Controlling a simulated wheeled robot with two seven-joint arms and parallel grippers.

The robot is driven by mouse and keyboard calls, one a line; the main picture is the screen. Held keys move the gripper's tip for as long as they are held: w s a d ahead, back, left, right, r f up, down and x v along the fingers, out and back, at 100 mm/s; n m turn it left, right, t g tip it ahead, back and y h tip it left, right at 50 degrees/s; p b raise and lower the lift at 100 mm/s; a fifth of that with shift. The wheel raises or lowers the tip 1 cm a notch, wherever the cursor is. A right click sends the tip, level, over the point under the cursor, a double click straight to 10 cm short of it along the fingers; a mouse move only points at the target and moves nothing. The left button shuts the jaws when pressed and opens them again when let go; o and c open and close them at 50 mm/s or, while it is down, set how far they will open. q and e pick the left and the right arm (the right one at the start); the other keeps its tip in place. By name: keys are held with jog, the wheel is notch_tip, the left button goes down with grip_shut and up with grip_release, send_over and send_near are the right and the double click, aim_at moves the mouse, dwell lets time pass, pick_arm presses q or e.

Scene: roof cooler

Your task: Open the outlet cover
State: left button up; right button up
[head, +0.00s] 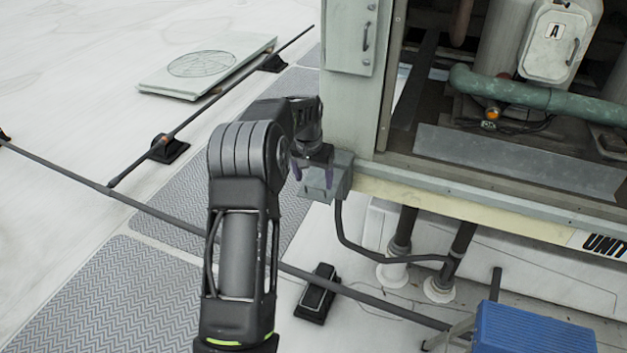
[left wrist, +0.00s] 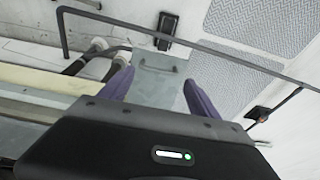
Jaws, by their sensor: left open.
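The outlet cover (head: 319,186) is a grey-green lid on a small box at the lower left corner of the cooler cabinet, with a black cable leaving the box below. In the left wrist view the cover (left wrist: 155,86) lies between and beyond my fingers, with a small handle near its far edge. The cover looks shut. My left gripper (head: 311,170) is open, its purple fingers just above the cover; it also shows in the left wrist view (left wrist: 158,84). Nothing is between the fingers. I cannot tell whether a fingertip touches the cover. My right gripper is not in view.
The open cooler cabinet (head: 510,190) stands at the right, with green pipe (head: 535,94) and a hatch marked A (head: 554,42) inside. Conduit rods (head: 130,196) on black feet cross the roof. A blue box (head: 530,330) is at the lower right.

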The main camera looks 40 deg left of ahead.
pick_arm(q)
jog(key=b+v, duration=0.1)
jog(key=v, duration=0.5)
jog(key=shift+r, duration=0.2)
jog(key=shift+s, duration=0.15)
